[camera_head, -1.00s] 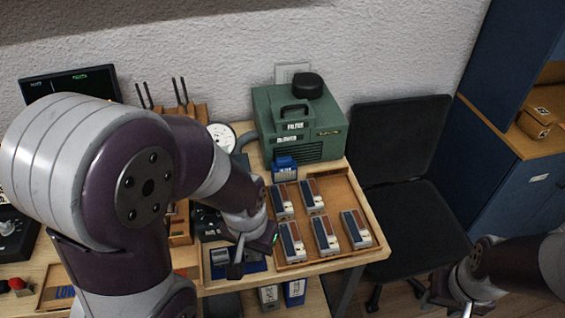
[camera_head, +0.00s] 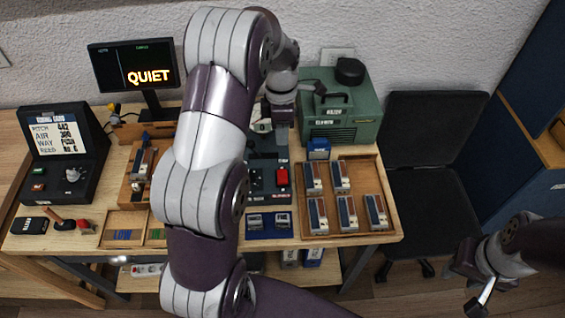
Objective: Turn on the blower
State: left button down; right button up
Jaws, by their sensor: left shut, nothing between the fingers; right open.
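The green blower box (camera_head: 340,128), with a handle, a round black cap and white labels, stands at the back right of the bench against the wall. A dark unit (camera_head: 262,178) with a red switch-like part (camera_head: 282,177) sits in front and to the left of it. My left gripper (camera_head: 282,148) points down over the back of this unit, left of the blower. It is shut and empty; contact with the unit cannot be told. My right gripper (camera_head: 478,296) is open and empty at the lower right, off the bench.
A wooden tray (camera_head: 350,232) holds several striped blocks. A monitor reading QUIET (camera_head: 135,68) stands at the back left. A dark console (camera_head: 62,155) with buttons and a knob is at far left. A black chair (camera_head: 430,170) stands right. My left arm hides the bench middle.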

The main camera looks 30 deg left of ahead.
pick_arm(q)
jog(key=shift+d, duration=0.1)
jog(key=shift+f, duration=0.1)
jog(key=b, duration=0.5)
send_near(283, 181)
jog(key=f+p, duration=0.2)
jog(key=f, duration=0.3)
jog(key=shift+s+d+f+p, duration=0.15)
jog(key=shift+s+f+p, duration=0.1)
jog(key=shift+p, duration=0.15)
jog(key=shift+d+f, duration=0.1)
jog(key=shift+f, duration=0.55)
